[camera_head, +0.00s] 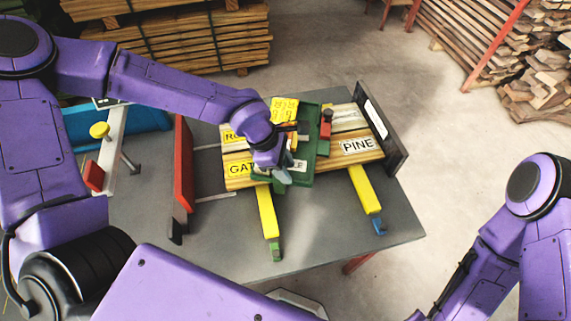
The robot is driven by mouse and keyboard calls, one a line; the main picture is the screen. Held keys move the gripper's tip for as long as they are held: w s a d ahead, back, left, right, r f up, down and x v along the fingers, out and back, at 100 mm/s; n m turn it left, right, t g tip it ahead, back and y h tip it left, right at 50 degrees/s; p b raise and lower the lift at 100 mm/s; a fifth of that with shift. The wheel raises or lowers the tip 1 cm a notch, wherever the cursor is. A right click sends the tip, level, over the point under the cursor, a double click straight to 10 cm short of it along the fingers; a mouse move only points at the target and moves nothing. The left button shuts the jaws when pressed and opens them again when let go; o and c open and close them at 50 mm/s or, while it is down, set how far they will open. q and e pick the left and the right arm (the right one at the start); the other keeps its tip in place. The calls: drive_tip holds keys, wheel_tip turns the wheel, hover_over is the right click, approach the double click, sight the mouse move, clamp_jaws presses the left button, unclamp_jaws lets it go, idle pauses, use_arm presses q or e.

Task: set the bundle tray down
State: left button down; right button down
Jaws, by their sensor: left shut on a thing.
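A green tray (305,178), which I take to be the bundle tray, is over the light wooden boards in the middle of the table. My left gripper (283,175) is shut at the tray's near left part, and its wrist hides much of the tray. Small items, including a red piece (326,128), show at the tray's far right part. I cannot tell whether the tray touches the boards. My right arm is at the lower right, with its gripper out of the picture.
The boards carry labels, one reading PINE (358,145). Yellow bars (267,212) stick out towards me. A red plate (184,165) stands left and a dark plate (383,125) right. The grey table (330,235) is clear at the front right. Stacked lumber (190,40) lies behind.

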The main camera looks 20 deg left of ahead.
use_arm(q)
drive_tip(key=shift+w+f, duration=0.1)
drive_tip(key=shift+f, duration=0.05)
drive_tip(key=c, duration=0.7)
unclamp_jaws()
drive_tip(key=shift+f, duration=0.15)
drive_tip(key=b+v, duration=0.1)
drive_tip(key=v, duration=1.1)
